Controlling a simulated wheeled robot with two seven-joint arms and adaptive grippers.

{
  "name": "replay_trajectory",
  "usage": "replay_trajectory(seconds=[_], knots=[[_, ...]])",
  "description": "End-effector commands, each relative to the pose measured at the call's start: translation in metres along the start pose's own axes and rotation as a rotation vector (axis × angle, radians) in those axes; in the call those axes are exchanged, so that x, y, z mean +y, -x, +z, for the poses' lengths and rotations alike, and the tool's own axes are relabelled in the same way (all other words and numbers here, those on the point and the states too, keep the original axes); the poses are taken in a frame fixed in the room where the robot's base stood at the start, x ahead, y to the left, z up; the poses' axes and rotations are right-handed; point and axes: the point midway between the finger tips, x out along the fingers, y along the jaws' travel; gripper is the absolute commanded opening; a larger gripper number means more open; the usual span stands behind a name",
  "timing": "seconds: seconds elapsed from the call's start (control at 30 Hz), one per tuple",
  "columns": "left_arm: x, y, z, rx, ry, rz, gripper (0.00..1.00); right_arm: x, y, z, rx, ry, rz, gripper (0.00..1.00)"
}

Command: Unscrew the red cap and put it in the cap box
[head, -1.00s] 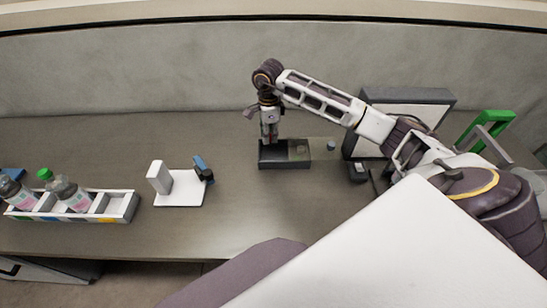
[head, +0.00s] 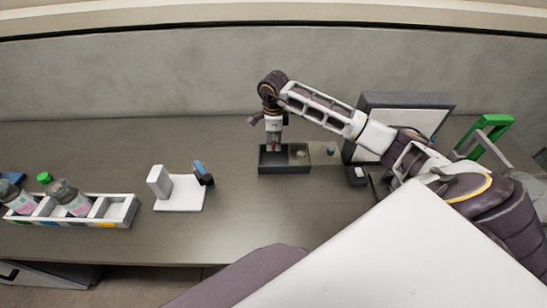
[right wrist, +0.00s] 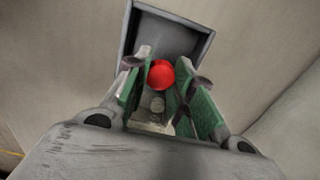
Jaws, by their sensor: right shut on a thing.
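The red cap (right wrist: 161,74) is between the fingers of my right gripper (right wrist: 160,84) in the right wrist view, and the gripper is shut on it. In the head view my right gripper (head: 273,146) points down over the dark open box (head: 285,169), which I take for the cap box. The box (right wrist: 185,38) also shows beyond the fingertips in the right wrist view. Its visible inside looks empty. The cap is small in the head view, a hint of red at the fingertips. My left gripper is out of view.
A pale plate with small grey round pieces (head: 331,149) lies right of the box. A white stand (head: 178,195) and a white rack (head: 118,211) with bottles are to the left. A large panel (head: 400,125) and a green frame (head: 490,128) stand to the right.

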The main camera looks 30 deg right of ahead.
Motion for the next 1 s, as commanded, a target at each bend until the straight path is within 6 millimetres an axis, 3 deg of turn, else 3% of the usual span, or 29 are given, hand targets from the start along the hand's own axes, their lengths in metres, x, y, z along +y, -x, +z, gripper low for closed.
replay_trajectory(seconds=[0.3,0.77,1.0], knots=[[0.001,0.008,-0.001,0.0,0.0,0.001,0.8,0.001,-0.038,0.001,-0.001,0.001,0.001,0.0],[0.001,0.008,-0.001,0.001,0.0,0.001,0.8,0.0,-0.045,0.0,-0.001,0.002,0.0,0.0],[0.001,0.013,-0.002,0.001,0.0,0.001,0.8,0.001,-0.067,0.001,-0.001,0.001,0.002,0.0]])
